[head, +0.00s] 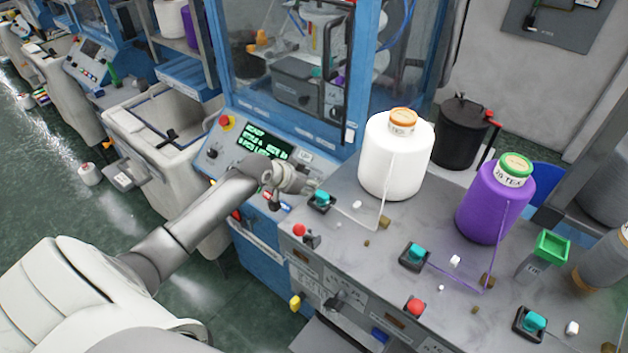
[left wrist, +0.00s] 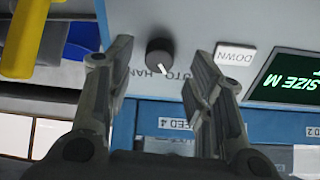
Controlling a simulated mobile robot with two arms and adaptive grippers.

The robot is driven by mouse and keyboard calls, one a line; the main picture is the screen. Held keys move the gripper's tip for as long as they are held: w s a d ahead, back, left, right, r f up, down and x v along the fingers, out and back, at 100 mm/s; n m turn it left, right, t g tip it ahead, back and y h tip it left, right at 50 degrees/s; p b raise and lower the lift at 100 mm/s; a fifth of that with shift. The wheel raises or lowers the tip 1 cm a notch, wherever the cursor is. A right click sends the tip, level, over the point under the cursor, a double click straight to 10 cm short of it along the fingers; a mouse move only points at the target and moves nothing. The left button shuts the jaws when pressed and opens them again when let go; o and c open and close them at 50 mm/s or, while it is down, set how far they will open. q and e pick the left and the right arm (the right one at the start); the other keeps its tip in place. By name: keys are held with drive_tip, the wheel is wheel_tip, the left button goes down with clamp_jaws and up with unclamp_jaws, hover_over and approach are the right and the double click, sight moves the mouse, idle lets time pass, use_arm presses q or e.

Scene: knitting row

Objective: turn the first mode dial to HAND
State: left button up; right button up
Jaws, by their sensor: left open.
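The mode dial (head: 213,153) is a small black knob on the pale control panel, left of the green-lit display. In the left wrist view, the dial (left wrist: 159,54) has a white pointer mark at its lower edge. Lettering under it reads partly as AUTO and HAND, with parts hidden by the fingers. My left gripper (left wrist: 163,62) is open, with one finger on each side of the dial in that view. Contact with the dial cannot be told. In the head view my left arm reaches to the panel, but its fingertips are not clear. My right gripper is not in view.
A white DOWN button (left wrist: 235,55) and the display (left wrist: 292,80) lie right of the dial. A red stop button (head: 226,122) is on the panel. A white yarn cone (head: 396,160) and a purple one (head: 490,205) stand on the grey counter to the right.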

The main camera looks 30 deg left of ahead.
use_arm(q)
drive_tip(key=shift+x, duration=1.4)
drive_tip(key=c, duration=1)
drive_tip(key=shift+c, duration=0.2)
